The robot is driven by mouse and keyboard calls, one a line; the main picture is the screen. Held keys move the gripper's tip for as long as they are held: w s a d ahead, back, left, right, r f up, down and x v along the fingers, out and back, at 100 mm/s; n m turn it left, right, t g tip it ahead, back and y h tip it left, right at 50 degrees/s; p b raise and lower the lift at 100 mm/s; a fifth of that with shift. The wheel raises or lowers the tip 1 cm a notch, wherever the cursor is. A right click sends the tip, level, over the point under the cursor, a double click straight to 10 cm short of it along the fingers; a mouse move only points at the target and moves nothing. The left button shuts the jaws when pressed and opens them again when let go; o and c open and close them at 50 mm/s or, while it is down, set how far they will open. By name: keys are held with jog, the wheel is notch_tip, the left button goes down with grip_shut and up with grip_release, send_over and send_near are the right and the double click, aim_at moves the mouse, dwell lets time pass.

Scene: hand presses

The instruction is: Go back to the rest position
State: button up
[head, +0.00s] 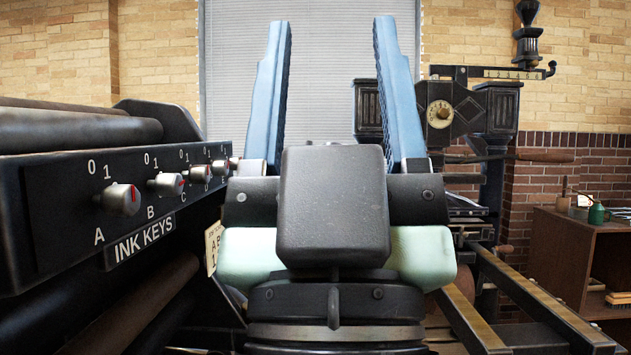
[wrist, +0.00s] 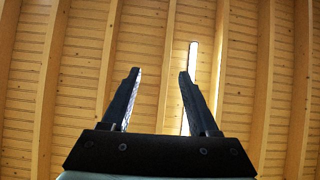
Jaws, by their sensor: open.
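My gripper (head: 332,95) fills the middle of the head view and points upward. Its two blue fingers stand wide apart with nothing between them. In the wrist view my gripper (wrist: 156,95) also shows open and empty against the wooden ceiling (wrist: 225,60). In the head view the fingers are in front of a window with a closed blind (head: 335,60). The gripper and its mount hide the middle of the room behind them.
At the left is a black machine with a row of ink-key knobs (head: 122,199) and dark rollers (head: 75,130); its right end lies close beside my gripper. A dark press (head: 440,115) with rails (head: 530,300) stands at the right. A wooden cabinet (head: 560,245) is at the far right.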

notch_tip(320, 180, up, 10)
jog(key=g+p, duration=0.1)
jog(key=p, duration=1.1)
jog(key=shift+a+f+g+y+p, duration=0.25)
jog(key=shift+a+g+y+p, duration=0.05)
jog(key=shift+a+g+p, duration=0.15)
jog(key=shift+w, duration=0.2)
